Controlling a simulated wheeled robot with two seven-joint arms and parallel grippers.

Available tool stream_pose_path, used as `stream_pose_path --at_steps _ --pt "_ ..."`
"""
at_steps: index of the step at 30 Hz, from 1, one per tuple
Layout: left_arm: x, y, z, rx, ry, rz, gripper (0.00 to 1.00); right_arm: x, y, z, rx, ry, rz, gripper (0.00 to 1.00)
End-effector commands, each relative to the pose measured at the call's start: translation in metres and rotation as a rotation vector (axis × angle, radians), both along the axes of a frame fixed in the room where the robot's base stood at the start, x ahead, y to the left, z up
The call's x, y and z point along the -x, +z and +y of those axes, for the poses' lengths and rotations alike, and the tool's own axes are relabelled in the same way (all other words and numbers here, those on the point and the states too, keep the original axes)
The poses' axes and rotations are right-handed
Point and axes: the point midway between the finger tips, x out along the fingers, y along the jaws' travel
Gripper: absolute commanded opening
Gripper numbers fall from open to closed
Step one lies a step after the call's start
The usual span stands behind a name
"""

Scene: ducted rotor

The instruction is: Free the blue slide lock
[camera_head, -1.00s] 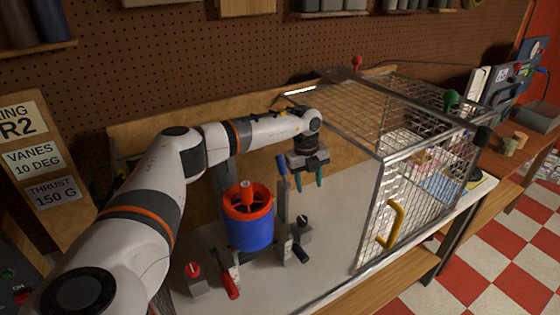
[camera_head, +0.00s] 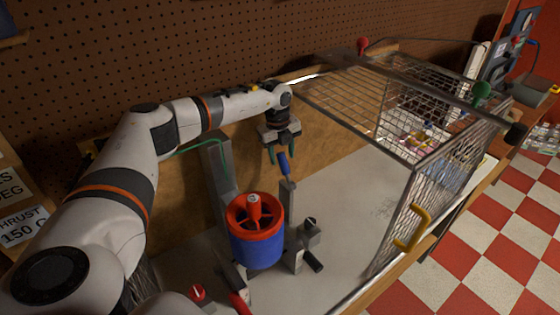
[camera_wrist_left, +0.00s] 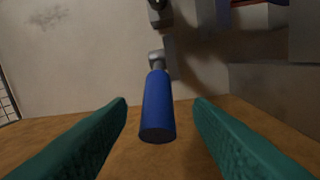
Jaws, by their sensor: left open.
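The blue slide lock (camera_head: 284,164) is a small blue cylindrical handle on a grey post, behind and right of the ducted rotor (camera_head: 256,246) with its red top ring and blue duct. My left gripper (camera_head: 284,153) is open, with its green fingertips close to the handle. In the left wrist view the blue handle (camera_wrist_left: 158,108) lies centred between the two green fingers (camera_wrist_left: 160,130), with visible gaps on both sides, so neither finger seems to touch it. My right gripper is not in view.
A wire mesh cage (camera_head: 400,150) with a yellow handle (camera_head: 413,228) stands to the right. A black-handled clamp (camera_head: 308,246) sits beside the rotor, and a red knob (camera_head: 197,293) and red lever (camera_head: 240,303) stand in front.

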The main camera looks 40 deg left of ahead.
Motion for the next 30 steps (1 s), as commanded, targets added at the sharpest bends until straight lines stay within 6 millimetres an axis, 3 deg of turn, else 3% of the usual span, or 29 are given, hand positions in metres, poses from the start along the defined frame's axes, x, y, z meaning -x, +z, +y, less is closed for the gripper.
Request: stream_pose_path --at_steps 9,20,21,30 --pt "-0.004 -0.044 -0.003 0.001 -0.001 0.003 0.47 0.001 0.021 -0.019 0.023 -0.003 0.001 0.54" --pt "-0.005 -0.053 -0.003 0.0 -0.001 -0.001 0.47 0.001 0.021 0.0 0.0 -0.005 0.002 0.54" --pt "-0.005 -0.053 -0.003 0.0 -0.001 -0.001 0.45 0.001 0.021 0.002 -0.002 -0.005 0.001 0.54" --pt "-0.005 -0.053 -0.003 0.0 -0.001 -0.001 0.0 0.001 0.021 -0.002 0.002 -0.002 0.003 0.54"
